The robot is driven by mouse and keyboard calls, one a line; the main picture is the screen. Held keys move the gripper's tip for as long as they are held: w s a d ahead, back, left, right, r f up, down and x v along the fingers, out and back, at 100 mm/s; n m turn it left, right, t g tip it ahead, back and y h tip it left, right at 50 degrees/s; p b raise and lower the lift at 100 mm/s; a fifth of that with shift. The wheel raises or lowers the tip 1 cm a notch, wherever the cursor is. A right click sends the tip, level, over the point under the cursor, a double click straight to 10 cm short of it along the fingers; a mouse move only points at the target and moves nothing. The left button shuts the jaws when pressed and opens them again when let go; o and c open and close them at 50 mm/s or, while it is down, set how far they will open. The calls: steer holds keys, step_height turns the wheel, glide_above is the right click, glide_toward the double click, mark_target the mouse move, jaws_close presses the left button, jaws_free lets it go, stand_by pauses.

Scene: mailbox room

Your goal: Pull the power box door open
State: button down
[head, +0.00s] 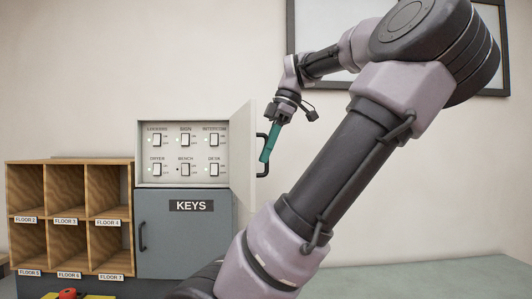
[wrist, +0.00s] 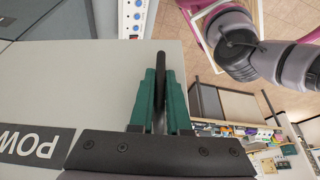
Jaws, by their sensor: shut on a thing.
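The power box (head: 182,174) is on the wall with several labelled switches showing inside. Its light door (head: 243,155) stands swung out to the right at a wide angle. My gripper (head: 265,155), with green fingers, is at the black handle (head: 262,164) on the door's outer face. In the wrist view my gripper (wrist: 160,95) is shut on the dark handle (wrist: 160,70), which runs between the two green fingers. The door face (wrist: 70,85) with part of a "POW" label (wrist: 35,144) fills the left there.
A grey KEYS cabinet (head: 183,235) with its own black handle is below the box. Wooden floor-labelled cubbies (head: 70,215) stand to the left. A green-grey surface (head: 420,275) lies at the lower right. The wall right of the door is bare up to a framed panel.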

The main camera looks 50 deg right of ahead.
steer(key=c, duration=0.9)
jaws_free()
steer(key=v, duration=1)
steer(key=shift+r, duration=0.35)
steer(key=shift+s, duration=0.15)
